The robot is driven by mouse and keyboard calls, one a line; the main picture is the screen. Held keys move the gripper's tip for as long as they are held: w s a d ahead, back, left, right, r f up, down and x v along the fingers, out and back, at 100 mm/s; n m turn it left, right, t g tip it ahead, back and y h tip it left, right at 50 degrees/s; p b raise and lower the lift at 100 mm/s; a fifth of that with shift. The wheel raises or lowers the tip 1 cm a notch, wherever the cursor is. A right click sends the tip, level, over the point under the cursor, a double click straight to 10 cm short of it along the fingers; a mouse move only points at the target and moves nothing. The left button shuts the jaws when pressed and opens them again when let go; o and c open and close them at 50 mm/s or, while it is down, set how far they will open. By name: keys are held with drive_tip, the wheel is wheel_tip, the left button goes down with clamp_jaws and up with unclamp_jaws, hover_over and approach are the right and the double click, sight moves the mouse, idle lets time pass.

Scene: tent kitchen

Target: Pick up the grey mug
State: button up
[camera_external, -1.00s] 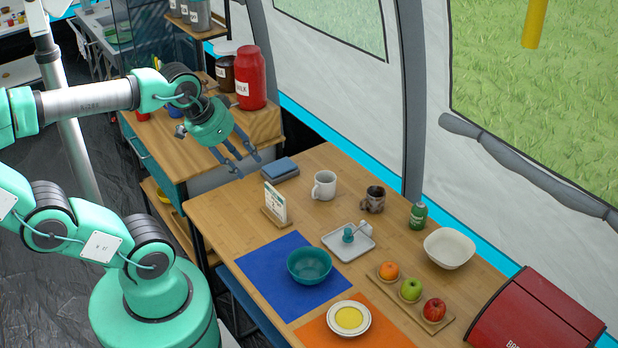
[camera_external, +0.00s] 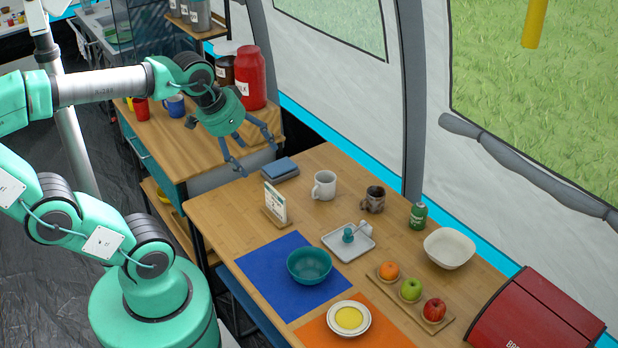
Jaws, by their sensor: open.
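A pale grey-white mug (camera_external: 324,186) stands upright near the back of the wooden table. A darker, mottled grey-brown mug (camera_external: 373,200) stands to its right. Which of the two is meant by the grey mug is not certain from colour alone. My gripper (camera_external: 258,161) is open and empty. It is in the air near the table's far left corner, left of the pale mug and apart from it, with its fingers pointing down and to the right.
A dark blue-grey box (camera_external: 280,169) and a card stand (camera_external: 275,205) are left of the pale mug. A tray (camera_external: 348,250) and teal bowl (camera_external: 309,265) are in front. A red jar (camera_external: 250,78) stands on the counter.

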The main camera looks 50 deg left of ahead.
drive_tip(key=w+r+g+p, duration=0.1)
drive_tip(key=w+r+g, duration=0.1)
drive_tip(key=w, duration=1.3)
drive_tip(key=g+p, duration=0.3)
hover_over(375, 199)
drive_tip(key=w+a, duration=0.2)
drive_tip(key=a, duration=0.1)
wheel_tip(375, 199, down, 32)
drive_tip(key=shift+w+d+f+m, duration=0.1)
drive_tip(key=shift+w+d+m, duration=0.15)
drive_tip(key=shift+m, duration=0.15)
drive_tip(key=shift+s+f, duration=0.1)
wheel_tip(375, 199, down, 8)
drive_tip(key=b, duration=0.1)
drive_tip(key=shift+f+b, duration=0.25)
drive_tip(key=shift+b, duration=0.15)
drive_tip(key=shift+d, duration=0.1)
